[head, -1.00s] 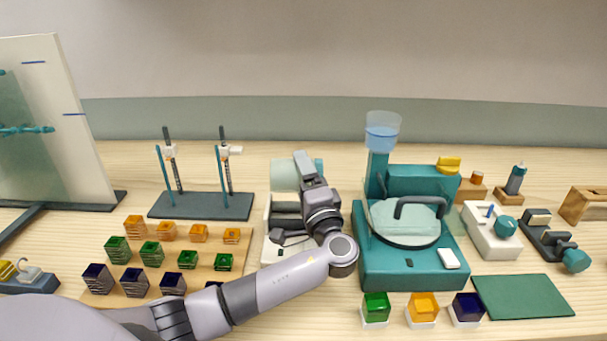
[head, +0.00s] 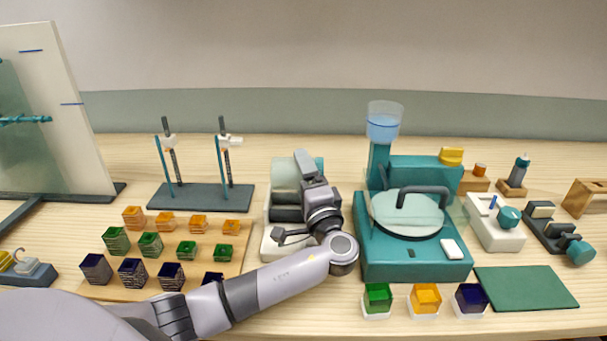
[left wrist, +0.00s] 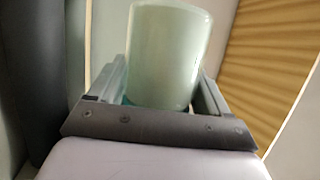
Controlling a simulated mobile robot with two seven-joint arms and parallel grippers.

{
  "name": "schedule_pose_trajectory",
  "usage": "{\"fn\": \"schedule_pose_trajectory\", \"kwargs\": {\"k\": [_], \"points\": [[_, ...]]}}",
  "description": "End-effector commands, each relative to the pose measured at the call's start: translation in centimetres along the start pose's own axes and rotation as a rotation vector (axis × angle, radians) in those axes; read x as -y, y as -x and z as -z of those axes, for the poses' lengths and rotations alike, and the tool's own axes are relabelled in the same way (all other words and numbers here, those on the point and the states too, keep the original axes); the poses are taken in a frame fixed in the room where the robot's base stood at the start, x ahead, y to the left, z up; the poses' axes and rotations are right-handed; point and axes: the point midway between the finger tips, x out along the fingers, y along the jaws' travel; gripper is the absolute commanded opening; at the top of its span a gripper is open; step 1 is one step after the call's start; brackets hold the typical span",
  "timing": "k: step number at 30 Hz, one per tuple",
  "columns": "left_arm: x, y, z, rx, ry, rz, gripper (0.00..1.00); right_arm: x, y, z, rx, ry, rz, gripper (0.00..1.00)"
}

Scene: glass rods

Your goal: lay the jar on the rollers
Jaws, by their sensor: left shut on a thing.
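The jar (head: 284,173) is a pale green, translucent cylinder. In the head view it lies behind and partly beside my left gripper (head: 303,161), which covers its middle. In the left wrist view the jar (left wrist: 165,55) sits between the two fingers of my left gripper (left wrist: 160,85), which is shut on it. The roller unit has a white base (head: 273,246) and dark rollers (head: 286,213). It stands below and in front of the jar in the head view, partly hidden by my left arm. I cannot tell whether the jar touches the rollers. My right gripper is not in view.
A teal machine (head: 410,262) with a round lid stands close on the right. A wooden board (head: 235,258) with several coloured racks lies on the left. A dark stand (head: 200,197) with two posts is behind it. Free table shows behind the roller unit.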

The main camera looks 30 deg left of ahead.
Motion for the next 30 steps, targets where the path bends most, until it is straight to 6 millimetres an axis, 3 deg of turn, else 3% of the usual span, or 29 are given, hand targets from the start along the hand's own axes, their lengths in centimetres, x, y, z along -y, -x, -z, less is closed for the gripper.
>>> {"fn": "schedule_pose_trajectory", "kwargs": {"k": [6,12,13,15,30], "points": [[-1.0,0.3,-0.1,0.000,0.001,0.002,0.34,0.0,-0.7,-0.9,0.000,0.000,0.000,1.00],[-0.8,0.2,-0.1,0.000,0.000,0.001,0.34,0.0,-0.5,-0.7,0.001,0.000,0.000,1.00],[-0.8,0.2,-0.1,0.000,0.000,0.001,0.81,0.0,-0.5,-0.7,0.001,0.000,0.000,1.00],[-0.8,0.2,-0.1,0.000,0.000,0.001,1.00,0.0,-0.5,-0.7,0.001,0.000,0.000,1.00],[-1.4,0.4,-0.1,-0.003,-0.008,-0.008,1.00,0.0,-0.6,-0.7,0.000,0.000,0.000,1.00]]}}
